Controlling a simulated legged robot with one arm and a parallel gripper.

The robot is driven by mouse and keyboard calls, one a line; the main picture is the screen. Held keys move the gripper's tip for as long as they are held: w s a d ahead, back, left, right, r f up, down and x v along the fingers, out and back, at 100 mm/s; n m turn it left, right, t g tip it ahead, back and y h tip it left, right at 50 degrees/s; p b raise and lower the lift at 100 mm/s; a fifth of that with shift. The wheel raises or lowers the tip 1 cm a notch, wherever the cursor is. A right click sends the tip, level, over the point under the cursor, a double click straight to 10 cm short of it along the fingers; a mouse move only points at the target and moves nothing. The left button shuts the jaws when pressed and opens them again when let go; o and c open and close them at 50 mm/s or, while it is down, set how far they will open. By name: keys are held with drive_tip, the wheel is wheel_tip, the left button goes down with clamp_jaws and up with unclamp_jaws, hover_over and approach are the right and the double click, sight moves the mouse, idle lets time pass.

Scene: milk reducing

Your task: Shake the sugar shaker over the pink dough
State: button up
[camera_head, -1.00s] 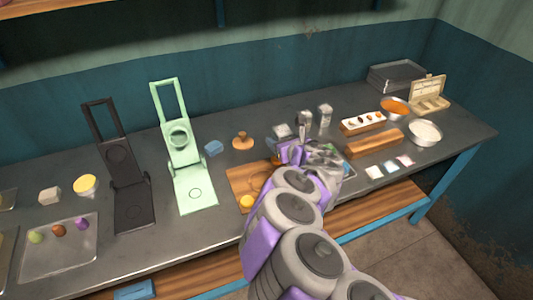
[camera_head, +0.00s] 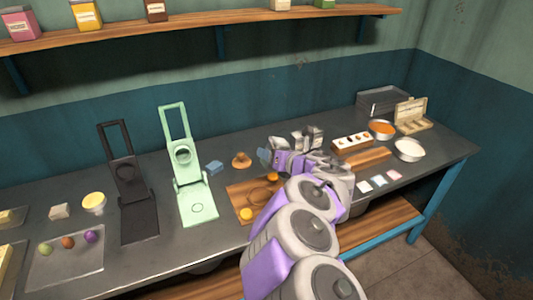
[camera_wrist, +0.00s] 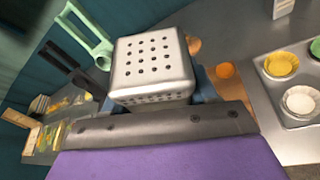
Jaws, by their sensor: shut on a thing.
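My gripper (camera_head: 291,152) is over the counter behind the wooden board and is shut on the sugar shaker. In the wrist view the shaker (camera_wrist: 153,62) is a silvery box with rows of dark holes in its top face, filling the middle of the view. Its lower part is hidden by my gripper. In the head view the shaker is hard to tell from the pale shapes around my gripper. No pink dough can be made out clearly. The wooden board (camera_head: 237,196) holds a yellow ball (camera_head: 246,214), and my arm covers part of the board.
A mint green press (camera_head: 194,185) and a black press (camera_head: 132,190) stand left of the board. A tray (camera_head: 80,262) holds green, orange and purple balls. Bowls (camera_head: 408,150) stand at the right. A tray with filled cups (camera_wrist: 283,66) shows in the wrist view.

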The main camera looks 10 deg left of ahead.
drive_tip(key=shift+w+d+f+m+y, duration=0.2)
drive_tip(key=shift+f+m+y, duration=0.2)
drive_tip(key=shift+m+y, duration=0.15)
drive_tip(key=p, duration=0.1)
drive_tip(key=m+p, duration=0.1)
drive_tip(key=m+y+p, duration=0.1)
drive_tip(key=shift+w+a+f+m+g+p, duration=0.25)
drive_tip(key=shift+f+g+p, duration=0.05)
drive_tip(key=shift+f+p, duration=0.1)
drive_tip(key=p, duration=0.1)
drive_tip(key=d+m+y+p, duration=0.1)
drive_tip(key=shift+w+d+f+m+p, duration=0.15)
drive_tip(key=shift+f+m+p, duration=0.15)
drive_tip(key=shift+p, duration=0.1)
drive_tip(key=shift+w+d+f+m+y+p, duration=0.2)
drive_tip(key=shift+m+p, duration=0.3)
drive_tip(key=shift+p, duration=0.4)
wheel_tip(320, 180, down, 9)
drive_tip(key=m+t+y+p, duration=0.1)
drive_tip(key=m+t+y, duration=0.1)
drive_tip(key=m, duration=0.8)
drive_tip(key=shift+s+a+t+y, duration=0.15)
drive_tip(key=shift+a+t+y, duration=0.1)
drive_tip(key=shift+t+y, duration=0.2)
drive_tip(key=shift+r, duration=0.2)
